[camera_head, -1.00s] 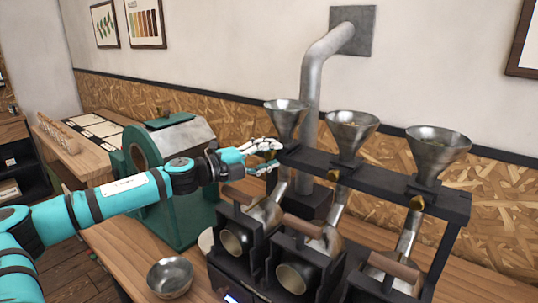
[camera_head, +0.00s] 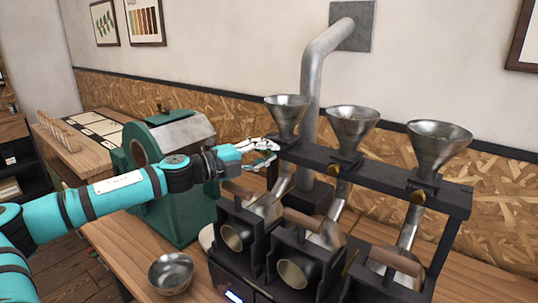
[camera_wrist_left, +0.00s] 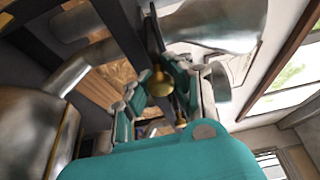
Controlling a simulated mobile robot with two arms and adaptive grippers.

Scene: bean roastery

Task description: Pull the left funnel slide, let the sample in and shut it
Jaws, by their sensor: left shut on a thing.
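The left funnel (camera_head: 287,112) is a metal cone on the dark rack, at the rack's left end. My left gripper (camera_head: 272,153) is at that end, just below the funnel, with its fingers drawn together. In the left wrist view a brass slide knob (camera_wrist_left: 160,83) shows between the fingers of my left gripper (camera_wrist_left: 163,98), which is shut on it. In the head view the fingers hide this knob. How far the slide is out cannot be told. My right gripper is not in view.
The middle funnel (camera_head: 351,127) and right funnel (camera_head: 437,148) have brass knobs below them. Small roasting drums (camera_head: 294,274) with wooden handles stand under the rack. A metal bowl (camera_head: 170,274) stands at the front left. A green roaster (camera_head: 180,205) stands behind my left arm.

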